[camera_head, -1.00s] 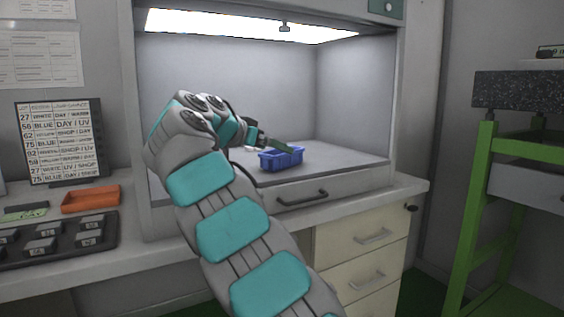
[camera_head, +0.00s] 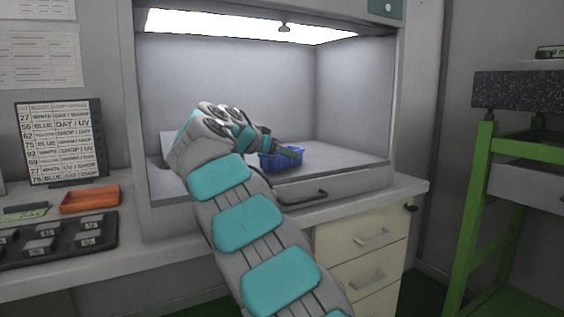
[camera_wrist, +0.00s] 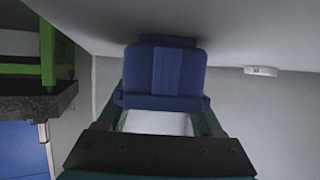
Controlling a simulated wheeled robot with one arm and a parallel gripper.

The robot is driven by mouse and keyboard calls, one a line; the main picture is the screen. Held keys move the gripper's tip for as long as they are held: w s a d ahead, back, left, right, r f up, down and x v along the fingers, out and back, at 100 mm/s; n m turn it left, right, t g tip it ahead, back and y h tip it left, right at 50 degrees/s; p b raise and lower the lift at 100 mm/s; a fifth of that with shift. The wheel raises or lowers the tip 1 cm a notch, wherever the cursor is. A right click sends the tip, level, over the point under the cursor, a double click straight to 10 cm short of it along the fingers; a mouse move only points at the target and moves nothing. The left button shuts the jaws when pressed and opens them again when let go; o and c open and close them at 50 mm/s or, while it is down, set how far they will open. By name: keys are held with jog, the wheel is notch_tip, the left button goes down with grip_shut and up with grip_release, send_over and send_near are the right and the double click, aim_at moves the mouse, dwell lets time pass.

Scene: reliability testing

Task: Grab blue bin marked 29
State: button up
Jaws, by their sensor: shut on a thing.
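The blue bin (camera_head: 281,161) sits on the floor of the lit cabinet, near its front edge. My gripper (camera_head: 286,151) reaches in from the left and is at the bin's upper edge. In the wrist view the blue bin (camera_wrist: 165,72) is straight ahead, and my gripper (camera_wrist: 162,104) is shut on it, with one finger at each side of its near edge. I cannot read a number on the bin. My gripper and wrist hide part of it in the head view.
An orange tray (camera_head: 90,199), a dark rack of labelled blocks (camera_head: 60,240) and a lot list board (camera_head: 58,142) stand at left. A green-framed stand (camera_head: 480,190) is at right. The cabinet's right side is free.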

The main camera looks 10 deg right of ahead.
grip_shut()
jog(key=shift+r, duration=0.15)
